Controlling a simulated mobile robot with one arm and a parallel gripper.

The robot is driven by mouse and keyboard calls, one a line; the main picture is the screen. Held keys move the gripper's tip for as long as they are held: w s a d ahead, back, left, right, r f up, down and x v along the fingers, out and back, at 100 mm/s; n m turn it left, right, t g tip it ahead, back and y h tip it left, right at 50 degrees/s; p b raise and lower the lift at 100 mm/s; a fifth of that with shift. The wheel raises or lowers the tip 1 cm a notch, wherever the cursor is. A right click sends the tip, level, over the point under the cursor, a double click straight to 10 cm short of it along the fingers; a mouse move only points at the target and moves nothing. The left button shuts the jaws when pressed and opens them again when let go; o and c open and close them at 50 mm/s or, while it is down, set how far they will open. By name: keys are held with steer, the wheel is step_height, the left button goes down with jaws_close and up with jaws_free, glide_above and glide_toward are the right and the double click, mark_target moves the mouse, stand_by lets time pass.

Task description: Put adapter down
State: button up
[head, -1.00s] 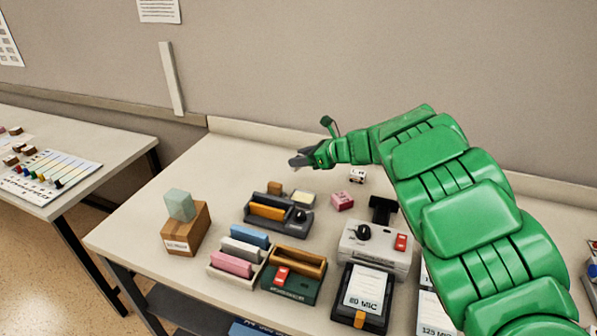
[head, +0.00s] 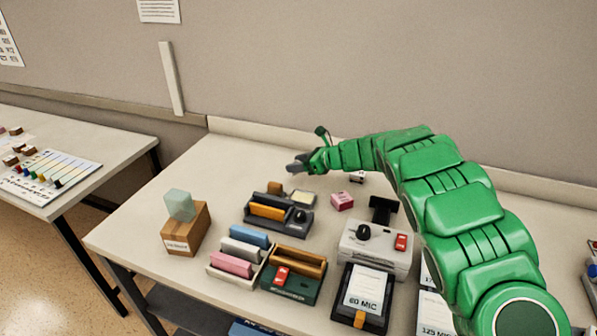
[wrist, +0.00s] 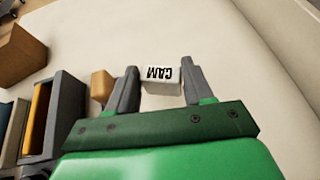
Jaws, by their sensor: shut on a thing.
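My gripper (head: 297,167) is over the back part of the table, behind the dark grey holder, pointing left. In the wrist view, my gripper (wrist: 160,88) is shut on a small white block marked CAM (wrist: 161,74), which I take to be the adapter. The block sits between the two grey fingertips. In the head view I cannot make out the held block. Whether it touches the tabletop is not clear.
The dark grey holder (head: 262,223) with an orange piece stands just in front of my gripper, beside a tan block (head: 275,188). A pink block (head: 342,201) and another white block (head: 357,176) lie to the right. A cardboard box (head: 186,229) is at left. The back-left tabletop is clear.

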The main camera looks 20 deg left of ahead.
steer(key=shift+w+a+f, duration=0.1)
steer(key=shift+w+f, duration=0.1)
steer(key=shift+f, duration=1.45)
steer(key=shift+f, duration=0.15)
steer(key=o, duration=1)
steer(key=shift+d+r, duration=0.25)
steer(key=v, duration=1.1)
steer(key=shift+s+d+r, duration=0.1)
steer(key=shift+d+r, duration=0.05)
steer(key=shift+d, duration=0.05)
